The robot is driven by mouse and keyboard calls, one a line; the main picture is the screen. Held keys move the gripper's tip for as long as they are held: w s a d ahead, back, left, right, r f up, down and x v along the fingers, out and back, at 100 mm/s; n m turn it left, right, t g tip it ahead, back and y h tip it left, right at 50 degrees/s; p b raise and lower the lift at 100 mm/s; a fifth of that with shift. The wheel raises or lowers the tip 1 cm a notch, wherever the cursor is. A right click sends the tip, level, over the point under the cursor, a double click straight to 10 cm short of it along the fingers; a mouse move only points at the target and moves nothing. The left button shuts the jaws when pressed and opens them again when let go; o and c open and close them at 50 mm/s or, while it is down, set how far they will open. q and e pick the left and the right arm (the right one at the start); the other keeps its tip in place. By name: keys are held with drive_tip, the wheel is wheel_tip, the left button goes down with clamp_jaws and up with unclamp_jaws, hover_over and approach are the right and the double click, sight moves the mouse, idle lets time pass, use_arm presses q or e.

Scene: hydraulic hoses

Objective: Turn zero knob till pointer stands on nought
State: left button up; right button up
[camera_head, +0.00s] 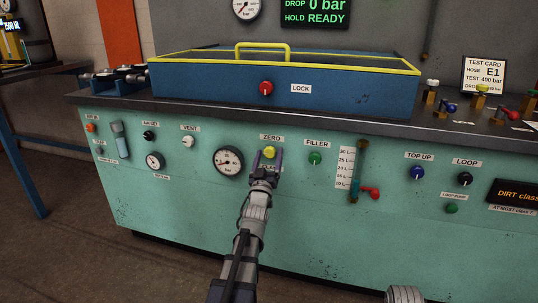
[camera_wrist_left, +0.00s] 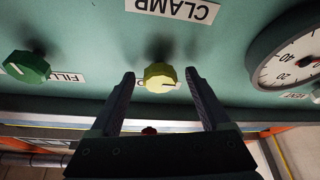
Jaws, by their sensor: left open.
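The yellow zero knob (camera_head: 269,152) sits on the green panel under the ZERO label. It also shows in the left wrist view (camera_wrist_left: 160,76), with a dark line across its face. My left gripper (camera_head: 268,156) is open, one finger on each side of the knob. In the left wrist view gaps show between the knob and both fingers (camera_wrist_left: 160,74). The round gauge (camera_head: 229,162) is just left of the knob, its pointer too small to read. In the left wrist view the gauge (camera_wrist_left: 283,58) is cut off at the right edge. My right gripper is out of view.
A green filler knob (camera_head: 315,158) is to the right of the zero knob, then a level scale with a red-handled valve (camera_head: 370,192). A white vent knob (camera_head: 188,142) is left of the gauge. The bench top (camera_head: 330,124) overhangs the panel, with a blue lidded box above.

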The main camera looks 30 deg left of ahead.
use_arm(q)
drive_tip(key=shift+c, duration=0.2)
clamp_jaws()
idle(0.4)
